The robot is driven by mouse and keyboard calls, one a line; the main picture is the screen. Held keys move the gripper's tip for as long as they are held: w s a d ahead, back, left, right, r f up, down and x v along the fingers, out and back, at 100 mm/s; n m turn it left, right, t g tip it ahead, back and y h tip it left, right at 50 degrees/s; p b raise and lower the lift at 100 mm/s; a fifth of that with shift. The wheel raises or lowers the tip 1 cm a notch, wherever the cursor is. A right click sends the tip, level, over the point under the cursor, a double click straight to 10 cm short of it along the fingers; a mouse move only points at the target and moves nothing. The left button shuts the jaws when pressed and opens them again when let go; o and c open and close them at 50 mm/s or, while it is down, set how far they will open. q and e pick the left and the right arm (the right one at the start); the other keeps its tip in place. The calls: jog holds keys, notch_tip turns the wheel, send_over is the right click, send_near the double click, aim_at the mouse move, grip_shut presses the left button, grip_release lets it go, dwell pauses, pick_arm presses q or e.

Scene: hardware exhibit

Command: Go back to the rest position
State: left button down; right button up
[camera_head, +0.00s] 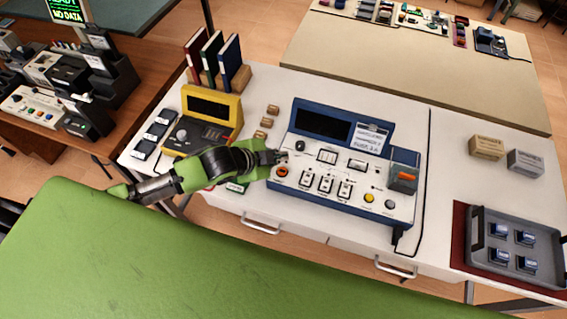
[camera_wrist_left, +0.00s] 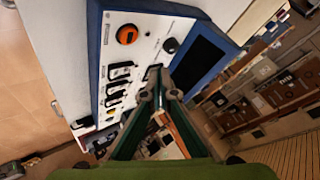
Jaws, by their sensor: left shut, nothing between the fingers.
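My left gripper (camera_head: 280,157) is at the left edge of the blue and white control panel (camera_head: 345,165), close to its round orange button (camera_head: 282,171). In the left wrist view the fingertips (camera_wrist_left: 157,82) are together with nothing between them, and the panel (camera_wrist_left: 95,50) with its orange button (camera_wrist_left: 127,34) lies beyond them. I cannot tell whether the fingertips touch the panel. My green left arm reaches in from the left over the front of the white table. My right gripper is not in view.
A yellow device (camera_head: 212,115) stands left of the panel, with binders (camera_head: 229,60) behind it. Small wooden blocks (camera_head: 266,121) lie between them. A grey tray (camera_head: 512,218) with several blue-grey pieces is at the right. Two boxes (camera_head: 487,147) stand behind the tray. A black cable runs beside the panel.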

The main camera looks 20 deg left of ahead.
pick_arm(q)
jog(key=s+d+n, duration=0.2)
jog(key=s+d, duration=0.1)
jog(key=s, duration=0.2)
jog(key=s+a+n+g+y, duration=0.2)
jog(key=s+a+n, duration=0.25)
jog(key=s, duration=0.45)
jog(key=s+a+n+g+y, duration=0.2)
jog(key=s+a+n+g, duration=0.15)
jog(key=s+n, duration=0.4)
jog(key=s+f+m+b, duration=0.25)
jog(key=f+b, duration=0.45)
jog(key=f, duration=2.3)
jog(key=s+a+f+g+b, duration=0.1)
jog(key=s+f+b, duration=0.1)
jog(key=s+f, duration=0.7)
jog(key=s+a+f+b, duration=0.2)
jog(key=s+f, duration=0.7)
jog(key=f, duration=0.5)
jog(key=shift+s+a+g+b, duration=0.15)
jog(key=shift+g+b, duration=0.2)
jog(key=shift+b, duration=0.5)
